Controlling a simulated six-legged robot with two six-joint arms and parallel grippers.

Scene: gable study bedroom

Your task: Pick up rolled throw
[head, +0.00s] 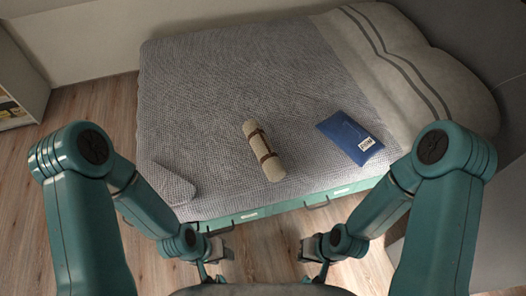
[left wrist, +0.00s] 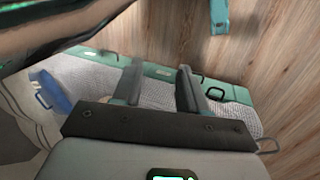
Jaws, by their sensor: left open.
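The rolled throw (head: 263,150) is a cream roll with two dark straps. It lies on the grey knitted bed cover, near the bed's front edge, in the middle of the head view. My left gripper (head: 218,250) is open and empty, low in front of the bed and to the left of the roll. Its two fingers (left wrist: 160,86) stand apart in the left wrist view, where I cannot make out the roll. My right gripper (head: 312,256) is also low in front of the bed, apart from the roll; its jaws are too small to judge.
A blue packet (head: 350,137) lies on the bed to the right of the roll. The bed's teal front (head: 240,217) has drawer handles. A folded corner of cover (head: 166,184) lies at left. Pillows (head: 410,62) are at right. Wooden floor (head: 262,250) is clear between my grippers.

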